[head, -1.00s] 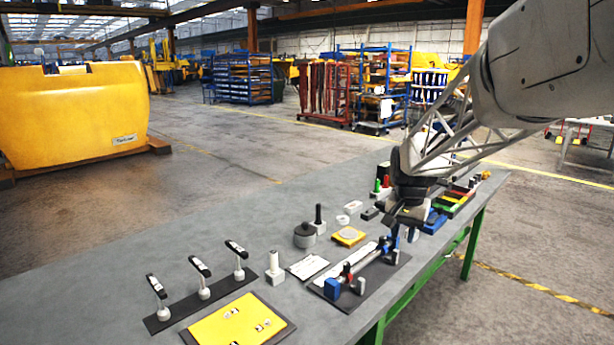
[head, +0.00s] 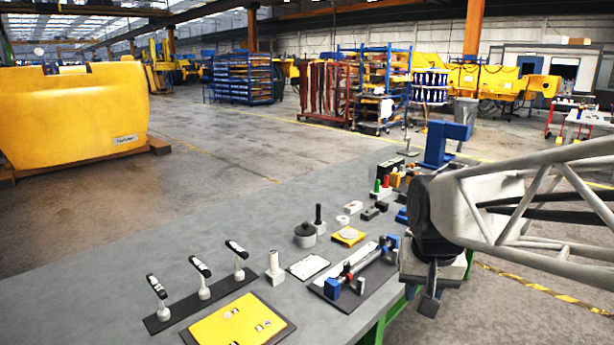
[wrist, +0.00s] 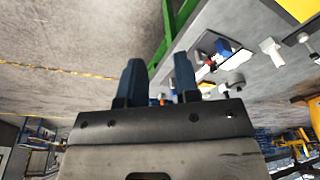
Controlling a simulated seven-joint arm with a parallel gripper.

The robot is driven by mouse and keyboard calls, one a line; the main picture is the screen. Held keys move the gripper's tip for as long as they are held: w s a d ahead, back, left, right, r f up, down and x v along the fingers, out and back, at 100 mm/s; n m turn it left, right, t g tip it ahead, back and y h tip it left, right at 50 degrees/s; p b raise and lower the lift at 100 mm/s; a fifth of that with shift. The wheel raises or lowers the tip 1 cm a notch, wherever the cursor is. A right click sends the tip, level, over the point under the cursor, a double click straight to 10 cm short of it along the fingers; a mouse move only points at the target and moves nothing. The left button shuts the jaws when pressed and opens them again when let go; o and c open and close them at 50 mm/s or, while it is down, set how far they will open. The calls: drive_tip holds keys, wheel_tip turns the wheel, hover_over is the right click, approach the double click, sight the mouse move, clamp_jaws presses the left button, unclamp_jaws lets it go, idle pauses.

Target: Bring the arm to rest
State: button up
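My gripper (head: 430,295) hangs beyond the right edge of the grey workbench (head: 190,238) in the head view, pointing down, with clear air around it. In the wrist view my gripper (wrist: 158,80) shows two dark blue fingers standing apart with nothing held between them. The bench top and its green frame (wrist: 165,38) appear behind the fingers. In the head view my arm hides part of the bench's right side.
A fixture with blue blocks (head: 331,288) is near the bench edge. A yellow plate (head: 238,322), three black-handled pieces on a strip (head: 205,293) and a blue stand (head: 445,145) are also there. The floor right of the bench is open.

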drive_tip(key=s+a+f+n, duration=0.1)
drive_tip(key=s+f+n, duration=0.1)
drive_tip(key=s, duration=1)
drive_tip(key=shift+f+t, duration=0.3)
drive_tip(key=shift+f, duration=0.25)
drive_tip(key=shift+o, duration=0.3)
drive_tip(key=shift+a, duration=0.1)
idle(0.9)
